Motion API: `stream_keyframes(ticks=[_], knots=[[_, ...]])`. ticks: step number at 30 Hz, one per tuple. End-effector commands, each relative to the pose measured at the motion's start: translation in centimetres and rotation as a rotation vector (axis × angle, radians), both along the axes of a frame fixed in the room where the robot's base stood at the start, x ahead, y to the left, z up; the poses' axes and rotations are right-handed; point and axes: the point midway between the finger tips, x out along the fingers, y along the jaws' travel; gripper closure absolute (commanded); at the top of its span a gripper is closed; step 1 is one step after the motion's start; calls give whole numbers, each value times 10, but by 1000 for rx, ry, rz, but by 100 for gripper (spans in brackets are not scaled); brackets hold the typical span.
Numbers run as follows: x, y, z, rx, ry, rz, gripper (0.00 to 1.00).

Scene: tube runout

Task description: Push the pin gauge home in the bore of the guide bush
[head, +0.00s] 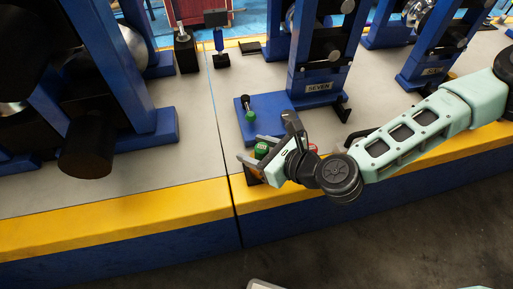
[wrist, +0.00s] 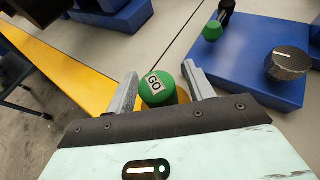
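The pin gauge shows as a green round cap marked GO (wrist: 156,87) in the wrist view; its green top (head: 262,149) also shows in the head view. My gripper (wrist: 160,85) has its two grey fingers on either side of the cap, with a visible gap at the right finger. It looks open around the cap; whether the left finger touches is unclear. In the head view my gripper (head: 260,152) is low over the yellow front edge of the bench. The guide bush and its bore are hidden below the cap and fingers, so the gauge's depth cannot be told.
A black-and-green handled piece (head: 250,112) is at the blue base plate (head: 268,127) behind my gripper. A blue stand marked SEVEN (head: 318,88) rises behind. A black knob (wrist: 288,64) sits on the blue plate.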

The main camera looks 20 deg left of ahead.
Motion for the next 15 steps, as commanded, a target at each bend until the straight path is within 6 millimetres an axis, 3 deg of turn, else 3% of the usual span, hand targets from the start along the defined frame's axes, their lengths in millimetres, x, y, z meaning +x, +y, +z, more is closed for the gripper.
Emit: stream_keyframes(ticks=[10,15], knots=[[0,-1,0,-2,2,0,47],[-5,-14,5,-1,2,-2,47]])
